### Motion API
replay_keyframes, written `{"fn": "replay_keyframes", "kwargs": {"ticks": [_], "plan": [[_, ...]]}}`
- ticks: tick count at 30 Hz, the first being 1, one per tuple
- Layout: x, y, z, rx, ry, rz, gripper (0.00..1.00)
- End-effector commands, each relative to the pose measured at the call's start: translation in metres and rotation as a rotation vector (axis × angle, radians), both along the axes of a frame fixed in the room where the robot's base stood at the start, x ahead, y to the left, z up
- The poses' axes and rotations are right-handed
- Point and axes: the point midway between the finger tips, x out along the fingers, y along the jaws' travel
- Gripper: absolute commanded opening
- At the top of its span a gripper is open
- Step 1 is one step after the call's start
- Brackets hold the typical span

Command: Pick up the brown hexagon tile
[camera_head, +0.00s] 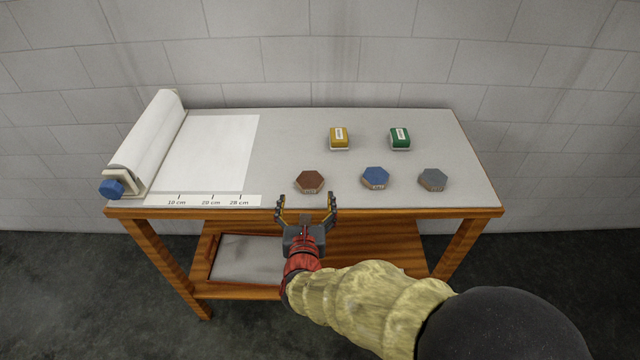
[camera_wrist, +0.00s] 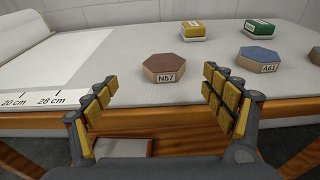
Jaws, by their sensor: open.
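The brown hexagon tile (camera_head: 310,181) lies flat near the front edge of the grey tabletop (camera_head: 290,150). In the wrist view the brown tile (camera_wrist: 172,66) shows a label reading N57 on its front side. My gripper (camera_head: 306,203) is open and empty at the table's front edge, just short of the brown tile. In the wrist view its yellow-padded fingers (camera_wrist: 160,92) are spread wide, with the tile beyond and between them, apart from both.
A blue hexagon tile (camera_head: 375,178) and a grey one (camera_head: 432,180) lie to the right. A yellow block (camera_head: 339,138) and a green block (camera_head: 400,138) sit behind. A paper roll (camera_head: 150,142) with its sheet and a scale strip (camera_head: 200,199) occupies the left.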

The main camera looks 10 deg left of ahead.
Motion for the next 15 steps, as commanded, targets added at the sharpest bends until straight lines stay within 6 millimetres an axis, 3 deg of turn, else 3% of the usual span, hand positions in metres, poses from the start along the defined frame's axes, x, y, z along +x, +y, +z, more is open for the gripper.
{"fn": "replay_keyframes", "kwargs": {"ticks": [15], "plan": [[0.052,0.004,-0.015,-0.021,-0.006,-0.003,0.83]]}}
